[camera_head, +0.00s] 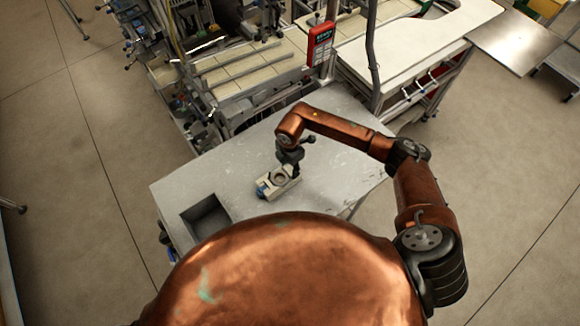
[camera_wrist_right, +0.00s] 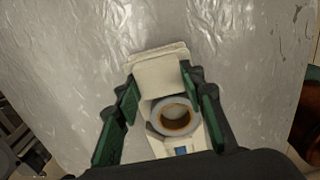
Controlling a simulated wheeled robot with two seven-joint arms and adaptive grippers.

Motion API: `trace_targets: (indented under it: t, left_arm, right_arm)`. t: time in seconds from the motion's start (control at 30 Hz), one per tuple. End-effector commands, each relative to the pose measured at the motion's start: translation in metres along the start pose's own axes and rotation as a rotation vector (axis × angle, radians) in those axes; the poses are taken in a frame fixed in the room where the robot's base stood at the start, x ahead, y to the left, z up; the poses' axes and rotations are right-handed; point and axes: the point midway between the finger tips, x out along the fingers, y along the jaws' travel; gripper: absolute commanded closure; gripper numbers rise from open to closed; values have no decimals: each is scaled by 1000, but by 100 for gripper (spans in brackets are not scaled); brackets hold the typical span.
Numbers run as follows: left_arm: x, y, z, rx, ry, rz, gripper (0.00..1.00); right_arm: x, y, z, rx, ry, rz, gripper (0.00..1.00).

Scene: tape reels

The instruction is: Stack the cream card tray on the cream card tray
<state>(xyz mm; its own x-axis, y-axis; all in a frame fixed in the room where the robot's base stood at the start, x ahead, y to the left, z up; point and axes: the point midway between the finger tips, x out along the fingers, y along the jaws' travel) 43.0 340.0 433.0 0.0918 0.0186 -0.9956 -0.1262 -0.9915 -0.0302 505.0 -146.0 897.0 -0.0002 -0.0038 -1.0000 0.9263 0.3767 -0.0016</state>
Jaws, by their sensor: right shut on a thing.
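A cream card tray (camera_wrist_right: 158,76) lies between the two green fingers of my right gripper (camera_wrist_right: 162,88) in the right wrist view. The gripper is shut on it. A pale reel with a brown inner ring (camera_wrist_right: 174,118) sits in the near part of the cream shape, with a small blue patch below it. In the head view, my right gripper (camera_head: 289,158) is directly above the cream tray (camera_head: 281,184), which has a blue item at its left end. A second cream tray cannot be told apart clearly; the fingers hide part of the sides. My left gripper is not in view.
The grey worktop (camera_head: 226,160) is mostly clear around the tray. A dark rectangular recess (camera_head: 206,217) is near its front left corner. A rack with cream lanes (camera_head: 250,70) and a red device (camera_head: 320,42) stand behind.

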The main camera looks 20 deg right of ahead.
Motion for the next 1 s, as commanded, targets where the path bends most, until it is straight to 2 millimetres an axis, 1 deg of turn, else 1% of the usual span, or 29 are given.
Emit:
trace_targets:
  t: [0.13, 0.27, 0.3, 0.53, 0.77, 0.87, 0.97, 1.0]
  left_arm:
    - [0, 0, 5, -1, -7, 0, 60]
    - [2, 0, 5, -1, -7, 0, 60]
    - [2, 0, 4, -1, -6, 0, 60]
    - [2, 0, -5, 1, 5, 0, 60]
    - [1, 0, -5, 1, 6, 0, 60]
    - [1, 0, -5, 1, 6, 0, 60]
    - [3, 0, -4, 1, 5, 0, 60]
    - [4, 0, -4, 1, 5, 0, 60]
  right_arm:
    - [0, 0, 0, -1, 1, 1, 92]
    - [2, 0, 0, -1, 1, 1, 92]
    - [2, 0, 0, 0, 0, 1, 61]
    - [1, 0, 0, 0, 0, 1, 46]
    - [1, 0, 0, 0, 0, 1, 46]
    - [-2, 1, 0, 0, 0, 2, 46]
    - [-12, 1, 0, 0, 0, 3, 46]
    - [-18, 1, 0, -1, 0, 4, 46]
